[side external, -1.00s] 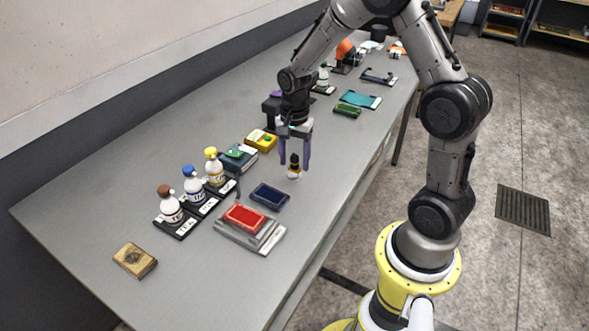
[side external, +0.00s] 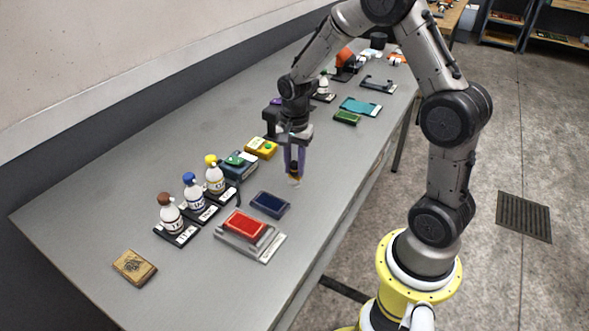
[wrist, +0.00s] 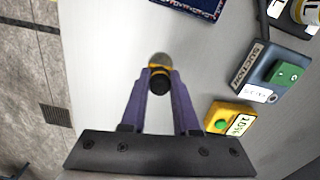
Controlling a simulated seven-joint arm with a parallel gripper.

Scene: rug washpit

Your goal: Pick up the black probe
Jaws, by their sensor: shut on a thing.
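The black probe (side external: 295,170) has a black top, a yellow-orange band and a pale lower end. It stands about upright between the purple fingers of my gripper (side external: 295,160), which are shut on it. In the wrist view the probe (wrist: 159,82) sits at the fingertips of my gripper (wrist: 160,88), with its black top toward the camera. The fingers hide parts of its sides. Its pale end is at or close to the grey table (side external: 120,200); I cannot tell whether it touches.
A dark blue pad (side external: 270,204) and a red block on a grey tray (side external: 272,246) lie in front. A yellow box (side external: 261,148) and a dark box with a green top (side external: 238,165) stand left. The table right of the probe is clear.

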